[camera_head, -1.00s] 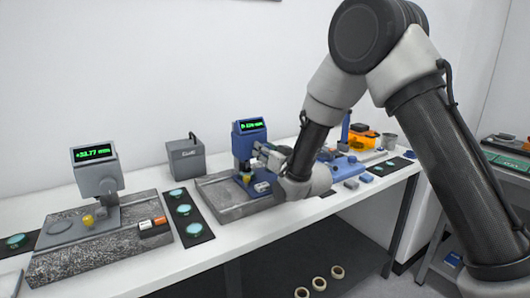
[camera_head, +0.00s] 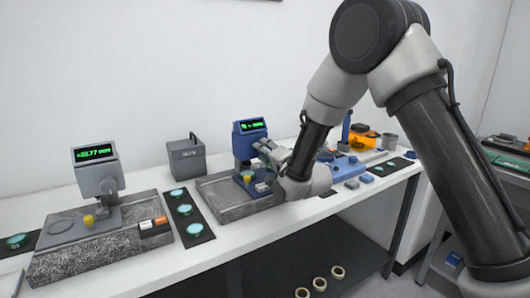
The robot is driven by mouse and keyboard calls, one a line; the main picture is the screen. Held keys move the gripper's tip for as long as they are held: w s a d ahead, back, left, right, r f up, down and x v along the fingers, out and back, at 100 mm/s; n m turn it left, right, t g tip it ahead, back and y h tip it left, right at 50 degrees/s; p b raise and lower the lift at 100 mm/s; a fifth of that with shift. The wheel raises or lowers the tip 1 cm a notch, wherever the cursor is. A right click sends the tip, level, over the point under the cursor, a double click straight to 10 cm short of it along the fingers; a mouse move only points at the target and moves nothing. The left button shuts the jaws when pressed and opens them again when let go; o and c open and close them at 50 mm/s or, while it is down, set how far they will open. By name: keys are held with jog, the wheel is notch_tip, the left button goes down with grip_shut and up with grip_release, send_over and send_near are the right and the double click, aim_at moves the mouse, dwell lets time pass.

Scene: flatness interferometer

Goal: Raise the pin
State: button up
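A blue gauge (camera_head: 249,141) with a lit green display stands on a grey granite base (camera_head: 222,198) in the middle of the bench. My gripper (camera_head: 262,160) is at the right front side of this gauge, partly overlapping it. Its fingertips are small and merge with the gauge, so I cannot tell whether it is open or touching. The pin of the blue gauge is too small or hidden to make out. A second, grey gauge (camera_head: 97,172) stands on another granite base (camera_head: 75,262) at the left, with a yellow knob (camera_head: 88,220) low at its front.
A dark strip with several teal discs (camera_head: 187,214) lies between the two bases. A grey box with a handle (camera_head: 186,158) stands behind. Blue parts, an orange piece (camera_head: 366,140) and a grey cup (camera_head: 389,141) are to the right. Tape rings (camera_head: 320,284) lie below the bench.

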jog(key=shift+m, duration=2.2)
jog(key=o, duration=1)
jog(key=shift+o, duration=0.2)
jog(key=shift+d, duration=0.1)
jog(key=v, duration=1.2)
